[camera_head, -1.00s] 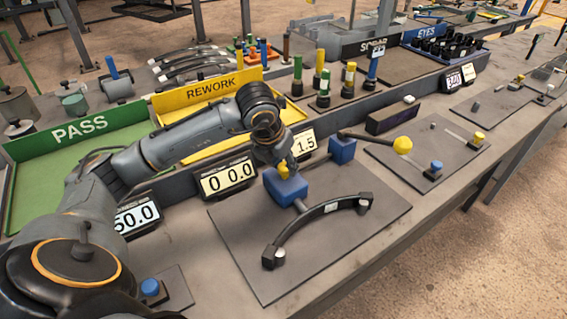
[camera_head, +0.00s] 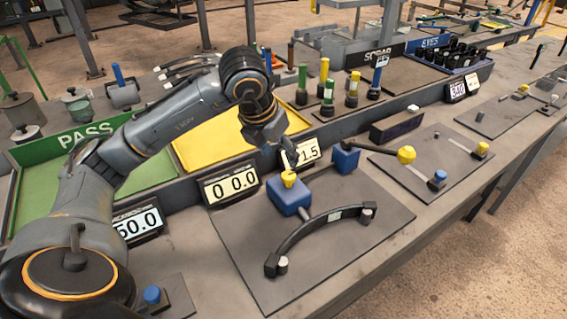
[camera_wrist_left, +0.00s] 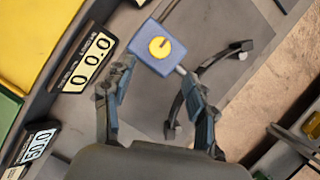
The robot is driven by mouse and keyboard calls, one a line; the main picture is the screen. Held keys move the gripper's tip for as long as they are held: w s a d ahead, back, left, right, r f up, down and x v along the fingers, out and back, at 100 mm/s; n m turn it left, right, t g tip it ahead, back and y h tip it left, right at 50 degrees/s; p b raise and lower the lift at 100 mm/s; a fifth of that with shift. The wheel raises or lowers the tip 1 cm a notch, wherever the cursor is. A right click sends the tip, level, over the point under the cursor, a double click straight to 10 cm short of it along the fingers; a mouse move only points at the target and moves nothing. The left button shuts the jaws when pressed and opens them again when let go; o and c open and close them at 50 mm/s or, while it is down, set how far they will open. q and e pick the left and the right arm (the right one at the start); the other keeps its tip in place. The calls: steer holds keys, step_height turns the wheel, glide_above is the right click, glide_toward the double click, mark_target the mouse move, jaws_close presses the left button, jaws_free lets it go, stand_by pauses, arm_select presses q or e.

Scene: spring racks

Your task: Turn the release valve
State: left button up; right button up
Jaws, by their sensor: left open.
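A small yellow knob (camera_head: 289,177), which looks like the release valve, sits on top of a blue block (camera_head: 288,197) on a dark plate. In the left wrist view the round yellow knob (camera_wrist_left: 160,47) has a dark mark on its face, and the blue block (camera_wrist_left: 150,62) lies beyond the fingertips. My left gripper (camera_head: 288,154) is above and behind the knob, apart from it. In the left wrist view my left gripper (camera_wrist_left: 160,90) is open, with nothing between its fingers. A black curved bar (camera_head: 318,232) is joined to the block by a short rod.
A display reading 0 0.0 (camera_head: 231,186) stands left of the block. A second blue block (camera_head: 345,158) and a yellow ball (camera_head: 406,155) on a rod are to the right. Green PASS and yellow trays lie behind.

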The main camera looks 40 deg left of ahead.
arm_select(q)
steer(key=v, duration=0.2)
steer(key=shift+s+r, duration=0.15)
steer(key=shift+r, duration=0.05)
stand_by(0.4)
